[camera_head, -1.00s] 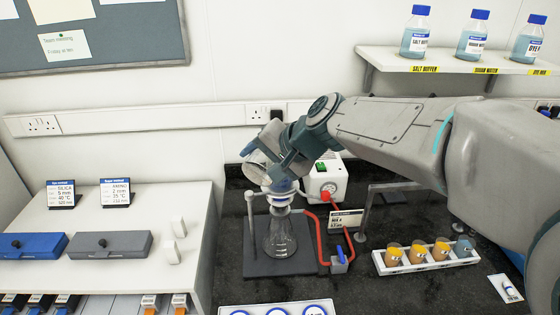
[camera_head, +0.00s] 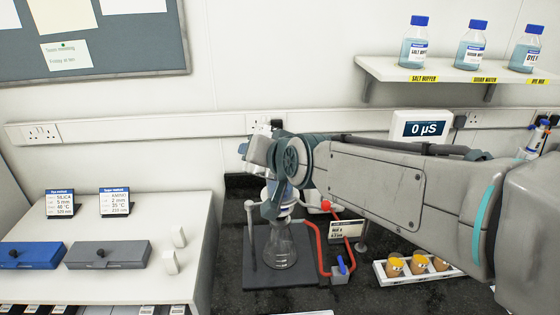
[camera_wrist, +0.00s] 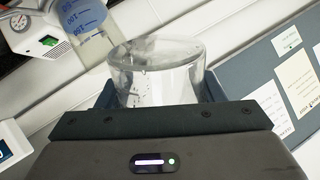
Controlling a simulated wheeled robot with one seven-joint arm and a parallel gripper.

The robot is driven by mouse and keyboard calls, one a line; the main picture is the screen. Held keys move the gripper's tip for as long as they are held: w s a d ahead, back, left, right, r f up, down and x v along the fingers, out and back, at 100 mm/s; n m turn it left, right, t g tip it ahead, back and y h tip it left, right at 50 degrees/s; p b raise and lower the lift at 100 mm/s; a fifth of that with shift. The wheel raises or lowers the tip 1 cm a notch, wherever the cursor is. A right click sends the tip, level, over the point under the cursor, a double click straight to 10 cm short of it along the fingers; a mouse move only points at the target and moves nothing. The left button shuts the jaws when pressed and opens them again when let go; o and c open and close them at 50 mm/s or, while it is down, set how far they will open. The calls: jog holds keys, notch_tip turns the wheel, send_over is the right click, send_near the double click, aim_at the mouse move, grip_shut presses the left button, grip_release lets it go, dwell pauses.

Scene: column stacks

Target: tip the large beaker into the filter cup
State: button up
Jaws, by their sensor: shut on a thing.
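My gripper (camera_head: 264,170) is shut on the large clear beaker (camera_wrist: 155,75), which sits between the fingers in the wrist view. In the head view the beaker is mostly hidden by my gripper and wrist, so its exact tilt is unclear there. I cannot tell how much liquid it holds. The filter cup (camera_wrist: 85,18), with blue graduations, shows in the wrist view just beyond the beaker's rim. In the head view it is largely hidden behind my gripper, above the conical glass flask (camera_head: 282,250).
The flask stands on a dark base with a rod (camera_head: 250,235). A red tube (camera_head: 320,250) runs beside it. The pump with gauge (camera_wrist: 28,30) is close behind. Several orange-topped cups (camera_head: 418,265) stand in a rack to the right. Bottles line the shelf (camera_head: 455,72).

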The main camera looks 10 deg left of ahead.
aim_at(257, 171)
jog(key=shift+s+f+t, duration=0.25)
jog(key=shift+f+t, duration=0.15)
jog(key=shift+f, duration=0.1)
jog(key=b, duration=0.1)
jog(key=f+n+b, duration=0.1)
jog(key=b, duration=0.1)
jog(key=shift+s+a+f+t, duration=0.1)
jog(key=shift+s+a+t, duration=0.1)
jog(key=shift+s+t, duration=0.15)
jog(key=b, duration=0.2)
jog(key=n+t+b, duration=0.1)
jog(key=b, duration=0.2)
jog(key=shift+s+a+f, duration=0.2)
jog(key=shift+s+a, duration=0.05)
jog(key=shift+s, duration=0.1)
notch_tip(257, 171, down, 6)
jog(key=s+n+t+y+b, duration=0.1)
jog(key=t+b, duration=0.1)
jog(key=b, duration=1.1)
jog(key=shift+a+f+n+b, duration=0.25)
jog(key=shift+a+n+b, duration=0.1)
jog(key=shift+n+b, duration=0.05)
jog(key=shift+s+a+t+b, duration=0.1)
jog(key=shift+s+t+b, duration=0.2)
jog(key=shift+b, duration=0.8)
jog(key=shift+s+a+r+n+y+b, duration=0.15)
jog(key=shift+n+y+b, duration=0.15)
jog(key=shift+n+b, duration=0.25)
